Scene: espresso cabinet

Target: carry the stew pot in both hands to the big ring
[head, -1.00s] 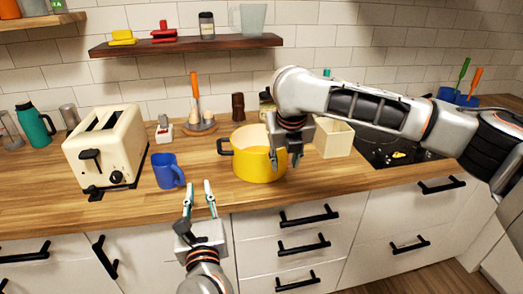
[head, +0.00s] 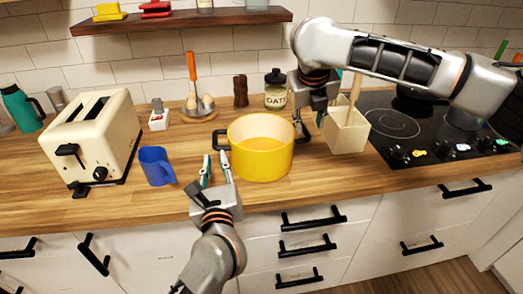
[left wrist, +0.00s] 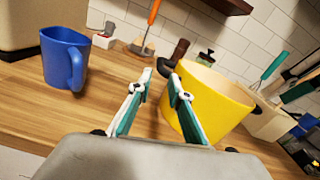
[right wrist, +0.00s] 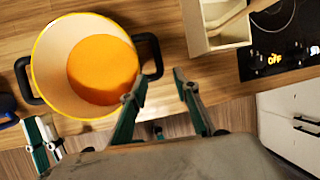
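The yellow stew pot (head: 262,160) stands on the wooden counter with orange content inside and a black handle on each side. My left gripper (head: 214,163) is open just in front of the pot's left handle (head: 220,140); in the left wrist view this handle (left wrist: 168,68) shows just beyond the fingertips. My right gripper (head: 311,120) is beside the pot's right handle. In the right wrist view its fingers (right wrist: 158,91) are open and empty, short of that handle (right wrist: 151,57). The black hob (head: 440,165) is at the right, with one ring (head: 391,123) plainly outlined.
A cream utensil box (head: 345,132) stands between pot and hob, close to my right gripper. A blue mug (head: 156,167) and a cream toaster (head: 92,138) are left of the pot. An oat jar (head: 276,92) and a brown mill (head: 240,90) stand behind it.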

